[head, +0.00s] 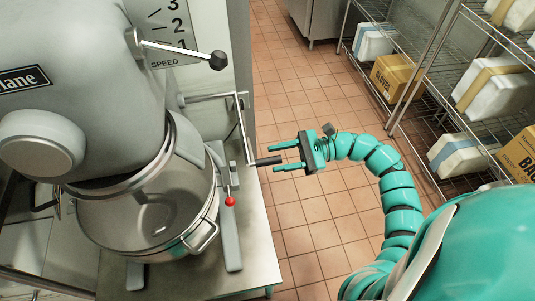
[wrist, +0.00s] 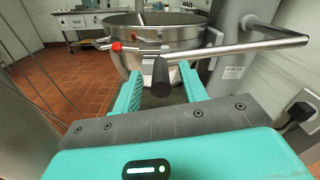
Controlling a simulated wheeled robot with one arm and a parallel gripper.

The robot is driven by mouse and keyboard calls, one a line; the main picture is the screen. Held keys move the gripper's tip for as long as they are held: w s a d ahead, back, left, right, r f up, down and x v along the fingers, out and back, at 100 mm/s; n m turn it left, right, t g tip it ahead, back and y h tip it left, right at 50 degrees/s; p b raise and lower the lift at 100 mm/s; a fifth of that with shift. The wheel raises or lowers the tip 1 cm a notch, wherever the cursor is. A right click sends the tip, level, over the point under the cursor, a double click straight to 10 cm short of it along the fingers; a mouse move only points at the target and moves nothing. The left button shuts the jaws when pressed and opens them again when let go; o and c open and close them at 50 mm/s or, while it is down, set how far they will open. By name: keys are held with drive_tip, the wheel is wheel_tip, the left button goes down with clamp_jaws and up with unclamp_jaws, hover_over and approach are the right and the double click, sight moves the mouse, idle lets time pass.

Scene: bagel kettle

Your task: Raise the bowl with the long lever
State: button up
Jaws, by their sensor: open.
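The steel mixer bowl (head: 108,222) sits under the mixer head in the head view; it also shows at the top of the wrist view (wrist: 135,36). The long lever (head: 243,130) is a bent metal rod at the mixer's right side, with a black grip (head: 262,162) at its lower end. In the wrist view the lever's rod (wrist: 240,48) comes in from the right and the grip (wrist: 160,78) points toward me. My gripper (head: 274,157) is open, its two teal fingers on either side of the grip's end. It also shows open in the wrist view (wrist: 160,88).
A short lever with a black knob (head: 218,60) juts from the speed dial above. A red knob (head: 230,201) sits beside the bowl. The mixer stands on a steel table (head: 262,255). Wire shelves with boxes (head: 398,77) line the right; tiled floor (head: 300,100) lies between.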

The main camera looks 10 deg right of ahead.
sight(253, 163)
drive_tip(key=shift+a+p, duration=0.4)
drive_tip(key=shift+a, duration=1.45)
clamp_jaws()
